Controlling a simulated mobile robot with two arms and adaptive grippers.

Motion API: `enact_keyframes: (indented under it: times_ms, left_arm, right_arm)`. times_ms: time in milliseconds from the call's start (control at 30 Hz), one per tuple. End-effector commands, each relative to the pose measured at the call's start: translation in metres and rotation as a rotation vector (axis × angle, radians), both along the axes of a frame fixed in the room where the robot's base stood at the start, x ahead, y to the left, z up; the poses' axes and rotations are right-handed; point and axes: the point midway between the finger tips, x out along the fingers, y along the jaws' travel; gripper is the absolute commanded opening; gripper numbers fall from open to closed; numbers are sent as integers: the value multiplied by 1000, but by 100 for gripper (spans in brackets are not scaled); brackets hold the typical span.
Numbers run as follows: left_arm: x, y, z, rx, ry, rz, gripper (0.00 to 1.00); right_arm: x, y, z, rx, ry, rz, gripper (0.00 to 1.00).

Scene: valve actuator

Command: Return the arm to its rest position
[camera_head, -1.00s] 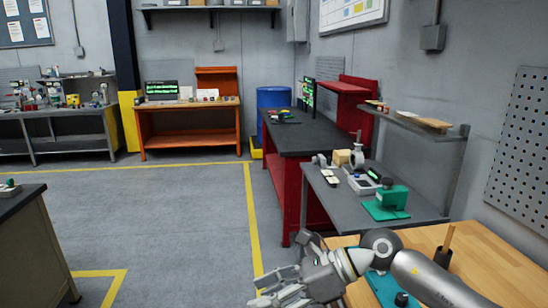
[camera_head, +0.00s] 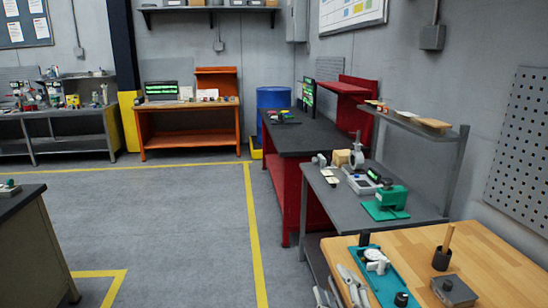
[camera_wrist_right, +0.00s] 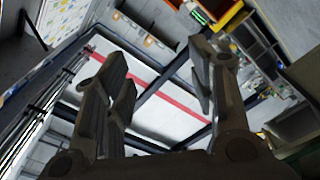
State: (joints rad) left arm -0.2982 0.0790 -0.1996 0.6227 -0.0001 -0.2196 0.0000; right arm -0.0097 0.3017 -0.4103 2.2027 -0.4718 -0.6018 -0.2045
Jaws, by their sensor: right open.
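My left gripper is not in view.
The bench holds a teal tray (camera_head: 382,286) with a silver round part (camera_head: 375,261), a grey block (camera_head: 455,291) with a knob, and a rod in a black cup (camera_head: 442,260). A grey side table (camera_head: 335,196) stands behind.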

Motion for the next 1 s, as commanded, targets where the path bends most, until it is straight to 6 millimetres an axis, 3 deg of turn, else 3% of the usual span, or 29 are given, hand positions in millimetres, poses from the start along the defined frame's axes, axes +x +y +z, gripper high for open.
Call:
enact_keyframes:
  times_ms: [33, 167, 300, 400, 533, 733, 800, 1000]
  left_arm:
    - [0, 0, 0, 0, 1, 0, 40]
    - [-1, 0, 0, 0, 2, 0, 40]
    - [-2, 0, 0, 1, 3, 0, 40]
    - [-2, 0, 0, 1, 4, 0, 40]
    - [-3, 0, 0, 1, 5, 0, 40]
    - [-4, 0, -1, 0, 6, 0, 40]
    - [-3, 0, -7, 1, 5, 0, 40]
    - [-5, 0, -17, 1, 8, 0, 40]
  right_arm:
    - [-10, -11, -23, 54, 95, -43, 51]
    - [-43, -39, -83, 191, 355, -160, 51]
    - [-101, -61, -147, 325, 655, -293, 51]
    - [-147, -70, -181, 399, 845, -375, 51]
    - [-203, -75, -210, 467, 1049, -462, 51]
    - [-284, -76, -233, 537, 1315, -575, 51]
    - [-272, -75, -259, 528, 1306, -569, 51]
    - [-262, -74, -321, 519, 1325, -574, 51]
